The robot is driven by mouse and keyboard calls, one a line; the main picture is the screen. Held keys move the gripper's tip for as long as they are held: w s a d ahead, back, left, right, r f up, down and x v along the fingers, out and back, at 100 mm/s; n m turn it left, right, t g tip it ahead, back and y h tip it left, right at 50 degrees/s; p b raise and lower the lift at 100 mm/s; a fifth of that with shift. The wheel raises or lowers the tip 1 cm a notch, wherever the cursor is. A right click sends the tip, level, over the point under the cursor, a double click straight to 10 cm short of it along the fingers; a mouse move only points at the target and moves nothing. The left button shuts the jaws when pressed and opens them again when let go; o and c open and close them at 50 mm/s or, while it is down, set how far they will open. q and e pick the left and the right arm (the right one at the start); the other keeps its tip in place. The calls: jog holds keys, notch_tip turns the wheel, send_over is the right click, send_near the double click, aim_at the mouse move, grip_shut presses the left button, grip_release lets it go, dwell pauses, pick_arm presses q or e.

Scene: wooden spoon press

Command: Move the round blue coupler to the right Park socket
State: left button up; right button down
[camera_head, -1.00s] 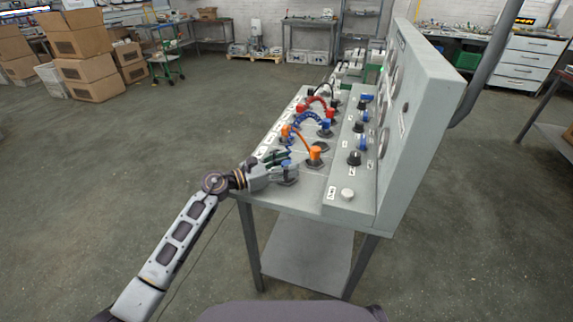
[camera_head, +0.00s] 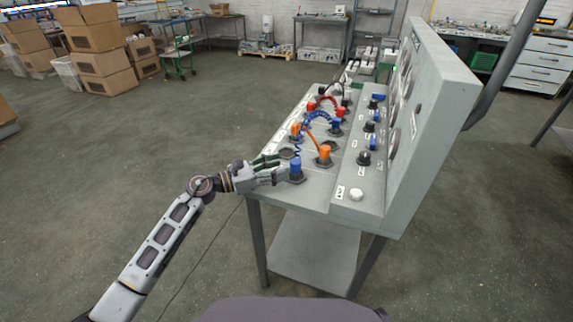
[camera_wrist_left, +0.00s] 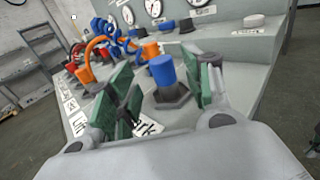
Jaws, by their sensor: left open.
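In the left wrist view the blue coupler (camera_wrist_left: 162,70) sits on a dark hexagonal base (camera_wrist_left: 171,97), with a partly hidden label ending in "rk" (camera_wrist_left: 150,127) in front. My left gripper (camera_head: 276,172) is open just left of the coupler. In the left wrist view its green-padded fingers (camera_wrist_left: 164,85) stand on either side of the coupler, with visible gaps.
Behind the coupler, an orange coupler (camera_head: 324,154) with its hose, then blue and red hoses (camera_head: 325,105), stand on the grey console (camera_head: 312,185). Black knobs (camera_head: 364,158) and a white button (camera_head: 356,194) are to the right, below the tall gauge panel (camera_head: 430,120).

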pick_arm(q)
jog(key=shift+v, duration=2.7)
